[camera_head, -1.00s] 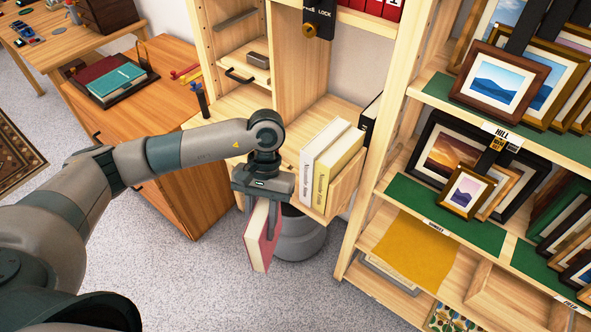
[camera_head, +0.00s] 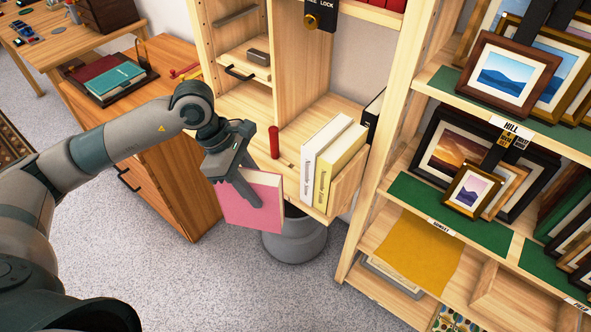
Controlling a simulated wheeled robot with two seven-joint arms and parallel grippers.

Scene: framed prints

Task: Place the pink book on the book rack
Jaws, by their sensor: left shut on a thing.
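My left gripper (camera_head: 248,190) is shut on the pink book (camera_head: 240,212). It holds the book in the air, tilted, with the pink cover facing me, in front of the wooden shelf's front edge. The book rack appears to be the wooden shelf (camera_head: 290,150) where a white book (camera_head: 322,160) and a cream book (camera_head: 340,172) stand upright, with a black book (camera_head: 373,112) behind them. A red upright cylinder (camera_head: 274,142) stands on the same shelf, left of the white book. My right gripper is not in view.
A wooden cabinet (camera_head: 165,165) with a tray of books (camera_head: 118,80) on top stands at the left. A grey round bin (camera_head: 296,238) is on the floor below the shelf. Framed prints (camera_head: 506,75) fill the rack at the right.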

